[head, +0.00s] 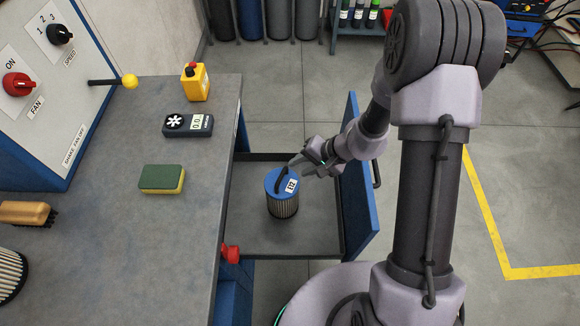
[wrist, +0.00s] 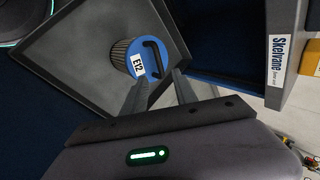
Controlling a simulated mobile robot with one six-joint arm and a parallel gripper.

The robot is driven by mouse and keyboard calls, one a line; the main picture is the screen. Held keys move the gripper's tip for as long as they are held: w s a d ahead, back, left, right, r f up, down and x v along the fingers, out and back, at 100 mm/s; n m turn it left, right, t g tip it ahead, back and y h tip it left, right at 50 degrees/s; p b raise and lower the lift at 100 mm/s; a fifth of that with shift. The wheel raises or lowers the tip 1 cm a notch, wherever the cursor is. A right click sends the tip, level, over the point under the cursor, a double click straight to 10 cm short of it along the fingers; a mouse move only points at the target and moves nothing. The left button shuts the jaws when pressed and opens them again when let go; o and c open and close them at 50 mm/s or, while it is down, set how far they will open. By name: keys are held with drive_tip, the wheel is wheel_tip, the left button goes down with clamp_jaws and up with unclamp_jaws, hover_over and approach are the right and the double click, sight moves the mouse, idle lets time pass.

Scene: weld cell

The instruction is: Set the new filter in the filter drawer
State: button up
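A filter with a blue cap (head: 280,180), a dark handle and pleated sides stands upright on the floor of the open drawer (head: 240,235). In the wrist view the filter (wrist: 140,60) carries a white label reading E12. My gripper (head: 299,161) is at the filter's upper right in the head view. In the wrist view my gripper (wrist: 161,78) has its two fingers apart, with the tips just short of the handle and nothing between them. Whether a tip touches the cap I cannot tell.
Another pleated filter (head: 10,275) is cut off at the bench's left edge. The bench (head: 110,230) holds a sponge (head: 162,178), a brush (head: 25,213), a meter (head: 188,125) and a yellow box (head: 195,85). The drawer's blue front (head: 357,185) stands beside my arm.

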drive_tip(key=s+r+n, duration=0.1)
drive_tip(key=s+r, duration=0.3)
drive_tip(key=r, duration=0.8)
drive_tip(key=s+r+n, duration=0.1)
drive_tip(key=s+r, duration=0.3)
drive_tip(key=r, duration=0.8)
drive_tip(key=s+d+r+t+h, duration=0.1)
drive_tip(key=s+d+r+h, duration=0.1)
drive_tip(key=s, duration=0.4)
drive_tip(key=s+d+r+m+t+h, duration=0.1)
drive_tip(key=s+d+r+h, duration=0.1)
drive_tip(key=s+r, duration=0.3)
drive_tip(key=shift+s+d+r+t, duration=0.15)
drive_tip(key=shift+s+d+t, duration=0.25)
drive_tip(key=shift+s+d, duration=0.25)
drive_tip(key=shift+s+a, duration=0.1)
drive_tip(key=shift+s, duration=0.05)
